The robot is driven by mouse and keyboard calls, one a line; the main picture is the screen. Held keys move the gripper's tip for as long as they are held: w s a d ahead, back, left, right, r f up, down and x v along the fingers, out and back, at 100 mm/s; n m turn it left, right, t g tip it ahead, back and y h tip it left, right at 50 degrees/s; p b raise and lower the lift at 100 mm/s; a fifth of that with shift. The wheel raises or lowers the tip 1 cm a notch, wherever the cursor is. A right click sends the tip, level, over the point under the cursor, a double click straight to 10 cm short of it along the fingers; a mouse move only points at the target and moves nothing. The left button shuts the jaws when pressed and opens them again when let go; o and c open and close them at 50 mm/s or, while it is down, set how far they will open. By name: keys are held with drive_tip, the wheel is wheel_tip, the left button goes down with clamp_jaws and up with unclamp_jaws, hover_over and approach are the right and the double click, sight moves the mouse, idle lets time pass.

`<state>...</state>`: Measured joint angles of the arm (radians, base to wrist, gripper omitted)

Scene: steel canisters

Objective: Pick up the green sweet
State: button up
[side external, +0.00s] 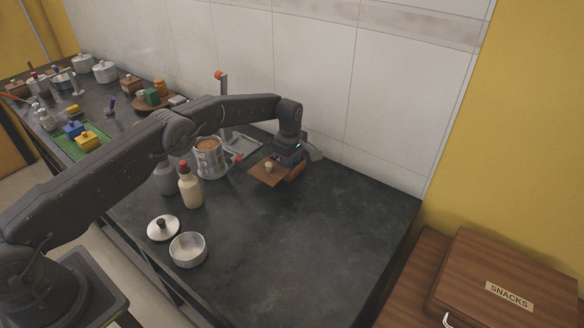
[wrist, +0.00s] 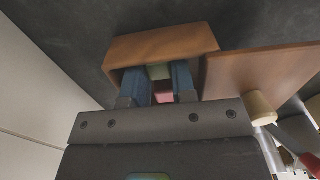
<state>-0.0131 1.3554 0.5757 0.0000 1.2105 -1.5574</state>
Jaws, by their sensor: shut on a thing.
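My gripper (wrist: 159,76) reaches into a small open wooden box (wrist: 160,43) in the wrist view. Its two blue fingers are shut on the green sweet (wrist: 158,72), a pale green block between the fingertips. A pink piece (wrist: 163,97) shows between the fingers, nearer the palm. In the side view my gripper (side external: 289,158) points down at the box (side external: 296,172), and the sweet is hidden there. The box's wooden lid (wrist: 262,72), with a pale round knob (wrist: 260,108), is beside the box; it also shows in the side view (side external: 262,175).
A steel canister (side external: 209,160) with brown contents and a cream bottle (side external: 190,188) with a red cap stand left of the box. A shallow pan (side external: 188,250) and a lid (side external: 163,228) lie nearer. The right counter is clear. A tiled wall (side external: 375,100) is close behind.

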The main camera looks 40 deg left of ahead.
drive_tip(key=shift+r, duration=0.1)
drive_tip(key=shift+r, duration=0.5)
drive_tip(key=r, duration=0.3)
drive_tip(key=shift+s+a+r, duration=0.1)
drive_tip(key=shift+a+r, duration=0.1)
drive_tip(key=shift+a, duration=0.1)
drive_tip(key=s+a+r, duration=0.1)
drive_tip(key=a+r, duration=0.1)
drive_tip(key=a, duration=0.1)
drive_tip(key=s+a+r, duration=0.2)
drive_tip(key=a, duration=0.1)
drive_tip(key=s+a+r, duration=0.2)
drive_tip(key=a, duration=0.1)
drive_tip(key=shift+s+a+r, duration=0.1)
drive_tip(key=shift+a+r, duration=0.15)
drive_tip(key=shift+a, duration=0.15)
